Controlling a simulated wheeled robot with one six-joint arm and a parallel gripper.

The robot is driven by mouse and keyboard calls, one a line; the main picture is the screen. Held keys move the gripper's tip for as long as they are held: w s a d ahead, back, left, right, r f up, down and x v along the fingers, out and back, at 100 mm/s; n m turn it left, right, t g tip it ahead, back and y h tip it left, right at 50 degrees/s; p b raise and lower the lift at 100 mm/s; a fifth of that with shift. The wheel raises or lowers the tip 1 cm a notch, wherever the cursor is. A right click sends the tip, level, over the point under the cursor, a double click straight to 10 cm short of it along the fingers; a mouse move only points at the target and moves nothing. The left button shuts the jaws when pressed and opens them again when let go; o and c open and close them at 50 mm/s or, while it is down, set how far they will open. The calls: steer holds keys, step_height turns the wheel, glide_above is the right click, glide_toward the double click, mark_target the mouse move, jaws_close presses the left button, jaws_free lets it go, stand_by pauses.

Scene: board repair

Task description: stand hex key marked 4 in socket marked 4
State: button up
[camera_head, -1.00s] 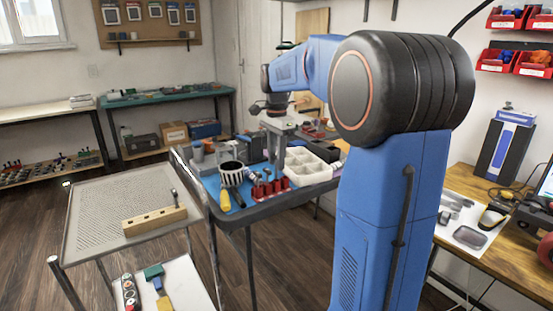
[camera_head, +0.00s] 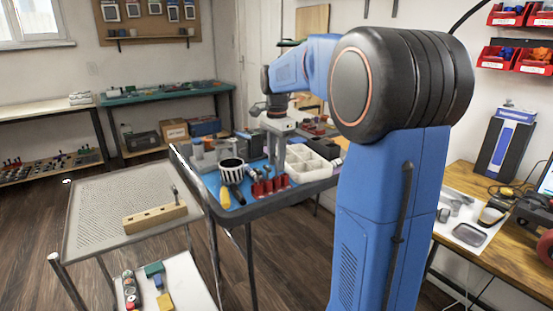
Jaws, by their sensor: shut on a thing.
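My gripper (camera_head: 278,166) points down over the far blue-topped table, behind a row of red holders (camera_head: 270,188). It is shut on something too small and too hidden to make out. A long wooden block (camera_head: 153,218) with sockets in its top lies on the perforated top of the left cart. One dark hex key (camera_head: 175,195) stands upright near the block's right end. My gripper is well apart from the block, behind it and to its right. The marks on keys and sockets cannot be read.
The table also bears a striped black-and-white cup (camera_head: 231,171), a yellow-handled tool (camera_head: 225,198) and a white compartment tray (camera_head: 311,167). The cart top (camera_head: 100,205) is clear left of the block. Small coloured items lie on a lower white surface (camera_head: 185,292) in front.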

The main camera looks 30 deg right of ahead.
steer(key=shift+f, duration=1.25)
stand_by(0.8)
steer(key=o, duration=1.1)
steer(key=shift+o, duration=0.9)
steer(key=shift+r, duration=3.5)
